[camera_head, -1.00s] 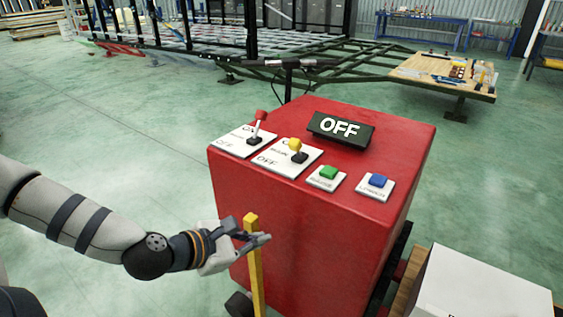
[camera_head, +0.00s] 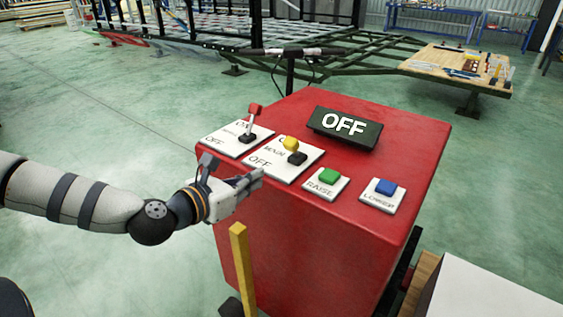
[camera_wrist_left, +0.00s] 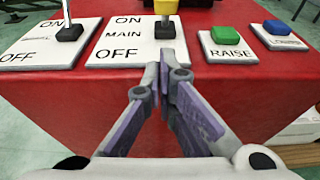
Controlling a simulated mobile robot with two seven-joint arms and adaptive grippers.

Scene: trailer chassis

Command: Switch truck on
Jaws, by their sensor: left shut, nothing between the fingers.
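The red control box (camera_head: 300,240) carries a display (camera_head: 344,127) that reads OFF. On its top are a red-tipped lever (camera_head: 253,118), a yellow-tipped lever (camera_head: 293,148) on a plate marked MAIN, a green RAISE button (camera_head: 328,177) and a blue LOWER button (camera_head: 385,187). My left gripper (camera_head: 258,178) is shut and empty at the box's front edge, just before the MAIN plate. In the left wrist view its fingertips (camera_wrist_left: 162,72) meet just below the MAIN plate (camera_wrist_left: 131,52). The yellow tip (camera_wrist_left: 165,6) is cut by the top edge. My right gripper is out of view.
A yellow post (camera_head: 242,265) stands before the box, below my left wrist. A white box (camera_head: 490,290) sits at the lower right. Behind are a dark trailer frame (camera_head: 370,60) and a wooden worktop (camera_head: 455,66). Green floor is open on the left.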

